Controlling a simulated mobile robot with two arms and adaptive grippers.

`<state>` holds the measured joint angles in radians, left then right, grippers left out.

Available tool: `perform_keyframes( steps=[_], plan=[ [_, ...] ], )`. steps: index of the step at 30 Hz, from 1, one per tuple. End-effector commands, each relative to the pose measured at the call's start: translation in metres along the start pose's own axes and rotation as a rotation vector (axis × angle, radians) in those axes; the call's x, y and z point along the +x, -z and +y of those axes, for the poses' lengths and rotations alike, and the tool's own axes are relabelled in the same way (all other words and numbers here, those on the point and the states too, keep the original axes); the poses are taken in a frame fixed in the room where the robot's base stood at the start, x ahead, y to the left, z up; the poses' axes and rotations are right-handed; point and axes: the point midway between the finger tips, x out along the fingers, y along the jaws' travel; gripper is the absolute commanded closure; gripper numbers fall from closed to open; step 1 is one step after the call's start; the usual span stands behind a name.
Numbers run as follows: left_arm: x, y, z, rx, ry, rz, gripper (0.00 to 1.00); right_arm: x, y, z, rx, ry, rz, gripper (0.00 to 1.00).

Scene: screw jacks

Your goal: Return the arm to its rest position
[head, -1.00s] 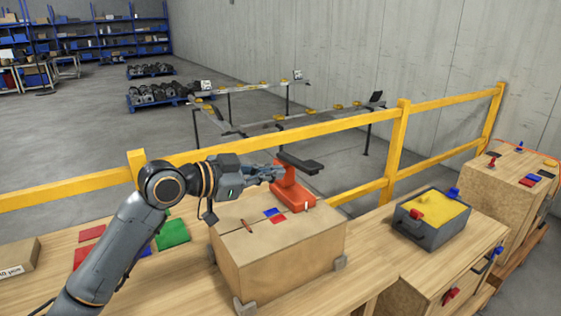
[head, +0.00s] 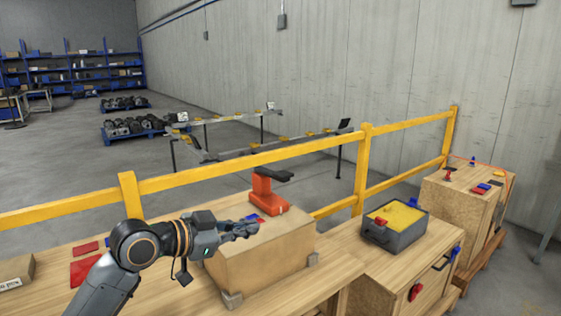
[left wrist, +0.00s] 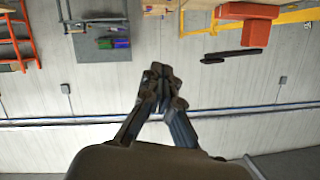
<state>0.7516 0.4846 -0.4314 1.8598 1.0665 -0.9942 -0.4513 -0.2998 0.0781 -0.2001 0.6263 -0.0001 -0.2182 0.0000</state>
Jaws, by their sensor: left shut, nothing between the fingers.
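My left gripper (head: 246,229) is shut and empty above the wooden box on the bench, in front of and a little left of the red screw jack. In the left wrist view its closed fingers (left wrist: 161,78) meet at the tips with nothing between them. The red screw jack (head: 268,193) with its black top bar (head: 271,174) stands upright on the wooden box (head: 265,262), clear of the gripper. The left wrist view looks upside down and shows an orange-red block (left wrist: 256,33) near a black bar. My right gripper is in neither view.
A yellow railing (head: 230,165) runs behind the bench. A grey bin of yellow material (head: 396,232) sits to the right, before another wooden block (head: 462,205). Red mats (head: 86,268) lie left on the bench (head: 50,298). A small carton (head: 17,272) is at far left.

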Motion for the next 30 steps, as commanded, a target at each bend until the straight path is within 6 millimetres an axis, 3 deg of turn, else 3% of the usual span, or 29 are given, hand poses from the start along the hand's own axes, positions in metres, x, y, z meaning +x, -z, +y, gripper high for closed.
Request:
perform_keyframes(
  steps=[11,16,20,24,30],
  plan=[
    [0.004,-0.087,0.06,-0.113,-0.005,-0.152,1.0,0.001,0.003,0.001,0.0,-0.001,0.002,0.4],
    [-0.01,-0.153,0.109,-0.22,0.017,-0.286,1.0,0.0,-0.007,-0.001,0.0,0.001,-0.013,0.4],
    [-0.035,-0.207,0.151,-0.329,0.062,-0.421,1.0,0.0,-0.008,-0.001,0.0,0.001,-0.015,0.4],
    [-0.076,-0.259,0.195,-0.453,0.129,-0.58,1.0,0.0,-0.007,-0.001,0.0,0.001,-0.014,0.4],
    [-0.137,-0.307,0.242,-0.594,0.233,-0.779,1.0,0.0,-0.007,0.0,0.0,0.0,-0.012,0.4]
  ],
)
